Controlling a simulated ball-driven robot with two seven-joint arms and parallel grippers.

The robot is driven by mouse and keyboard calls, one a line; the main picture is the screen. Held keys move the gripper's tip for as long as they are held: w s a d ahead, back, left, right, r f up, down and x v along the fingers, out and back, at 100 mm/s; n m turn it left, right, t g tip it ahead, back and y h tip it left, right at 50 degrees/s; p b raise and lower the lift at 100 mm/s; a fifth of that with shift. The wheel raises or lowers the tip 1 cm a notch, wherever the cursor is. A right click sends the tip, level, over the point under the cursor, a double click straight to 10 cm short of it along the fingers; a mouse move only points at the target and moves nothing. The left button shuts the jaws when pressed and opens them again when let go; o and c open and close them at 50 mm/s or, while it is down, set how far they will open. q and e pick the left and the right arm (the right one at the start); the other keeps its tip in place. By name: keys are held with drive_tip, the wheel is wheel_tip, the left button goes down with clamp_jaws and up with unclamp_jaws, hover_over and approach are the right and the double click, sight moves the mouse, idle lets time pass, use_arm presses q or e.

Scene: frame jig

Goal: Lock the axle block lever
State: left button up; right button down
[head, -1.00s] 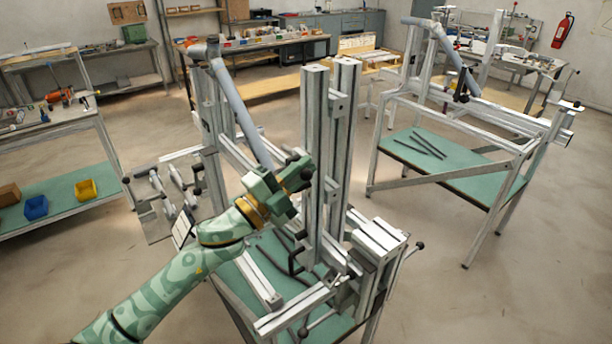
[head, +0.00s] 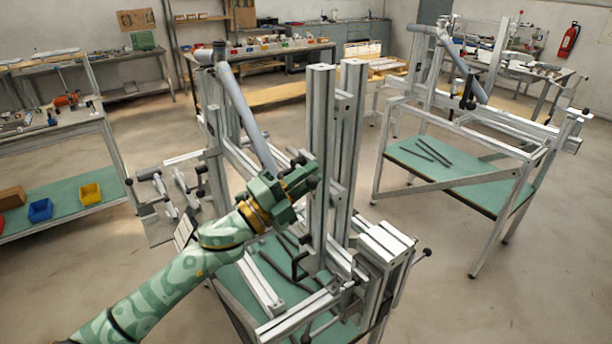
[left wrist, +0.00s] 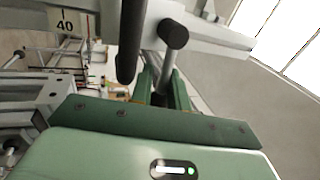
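The axle block lever shows in the left wrist view as a grey shaft with a black knob (left wrist: 174,35). Its lower end sits in front of the gap between my green fingers. In the head view a dark knob (head: 310,183) shows beside the upright posts, at my left gripper's tip. My left gripper (head: 303,182) is close to the left post, and its fingers (left wrist: 163,92) stand apart in the wrist view. I cannot make out firm contact with the lever. A dark bar (left wrist: 130,42) is just left of the knob. My right gripper is not in view.
The frame jig's upright posts (head: 320,130) rise right beside my left gripper. A thick grey tube (head: 246,120) slants down behind it. A second frame table (head: 470,185) stands right, with open floor between.

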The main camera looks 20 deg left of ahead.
use_arm(q)
drive_tip(key=shift+o, duration=0.7)
drive_tip(key=shift+s+d, duration=0.1)
drive_tip(key=shift+d, duration=0.05)
drive_tip(key=shift+r, duration=0.1)
